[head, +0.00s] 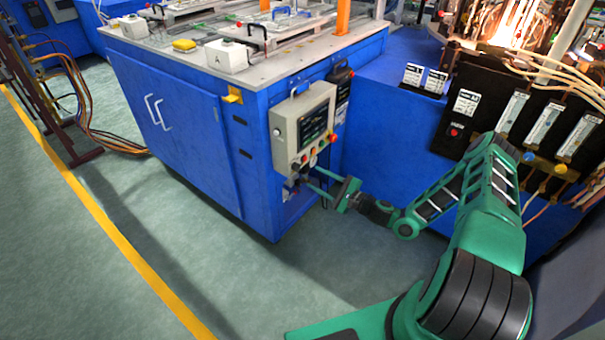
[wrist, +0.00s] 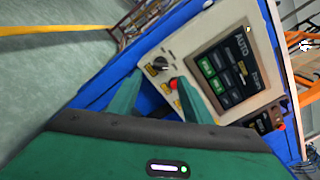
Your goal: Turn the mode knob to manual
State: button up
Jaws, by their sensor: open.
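The mode knob (wrist: 158,65) is a round black knob with a pale mark, on the beige control panel (wrist: 255,15) in the wrist view. The panel's dark screen (wrist: 228,65) reads AUTO. My gripper (wrist: 160,80) is open, with its two green fingers spread below the knob in the picture. The knob shows just beyond the fingertips, between them, and no contact is visible. A red button (wrist: 173,83) shows between the fingers. In the head view, my gripper (head: 306,182) is at the lower edge of the control panel (head: 284,130), and the knob is too small to make out clearly.
The panel is mounted on a blue cabinet (head: 180,135) with a grey top. A red emergency button (head: 333,138) sits at its right side. A black flowmeter panel (head: 480,105) stands at the right. The green floor (head: 90,250) at the left is clear.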

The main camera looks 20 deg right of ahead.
aim_at(297, 168)
jog(key=x, duration=0.7)
jog(key=shift+c, duration=0.3)
